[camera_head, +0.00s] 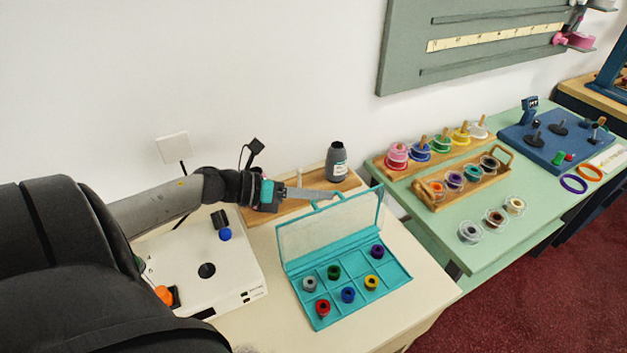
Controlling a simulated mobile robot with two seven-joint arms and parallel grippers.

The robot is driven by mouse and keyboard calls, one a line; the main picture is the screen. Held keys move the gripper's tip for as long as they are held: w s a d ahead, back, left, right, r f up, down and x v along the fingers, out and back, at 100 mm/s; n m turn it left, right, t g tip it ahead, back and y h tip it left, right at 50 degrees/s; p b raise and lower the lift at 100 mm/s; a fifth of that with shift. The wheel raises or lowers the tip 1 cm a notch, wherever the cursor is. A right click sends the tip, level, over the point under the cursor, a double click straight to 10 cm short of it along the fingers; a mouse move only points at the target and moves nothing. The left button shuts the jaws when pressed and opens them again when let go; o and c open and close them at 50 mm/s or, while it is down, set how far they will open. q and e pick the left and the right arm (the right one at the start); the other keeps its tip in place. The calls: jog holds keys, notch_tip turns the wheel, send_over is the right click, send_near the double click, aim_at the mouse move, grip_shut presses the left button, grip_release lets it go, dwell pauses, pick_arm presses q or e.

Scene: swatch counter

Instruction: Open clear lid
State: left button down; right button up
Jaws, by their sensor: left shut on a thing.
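The clear lid (330,228) with a teal frame stands roughly upright at the back edge of the teal compartment box (345,283). The box interior shows, with several small coloured spools in its compartments, including a red one (323,308) and a purple one (377,251). My left gripper (332,196) reaches in from the left, and its narrow fingers are shut on the lid's top edge, by a small teal tab. My right gripper is not in view.
A wooden tray (290,207) with a dark grey bottle (336,162) stands behind the lid. A white device (205,265) is left of the box. A green table (480,247) at right bears spools and wooden racks.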

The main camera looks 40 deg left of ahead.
pick_arm(q)
jog(key=shift+s+d+r+p, duration=0.3)
jog(key=shift+d+r+p, duration=0.15)
jog(key=shift+d+p, duration=0.25)
jog(key=shift+s+d+p, duration=0.15)
jog(key=shift+d+p, duration=0.2)
jog(key=shift+p, duration=0.05)
jog(key=c, duration=0.9)
grip_release()
jog(key=shift+s+a, duration=0.1)
jog(key=p+v, duration=0.1)
jog(key=v, duration=1.4)
jog(key=shift+r, duration=0.2)
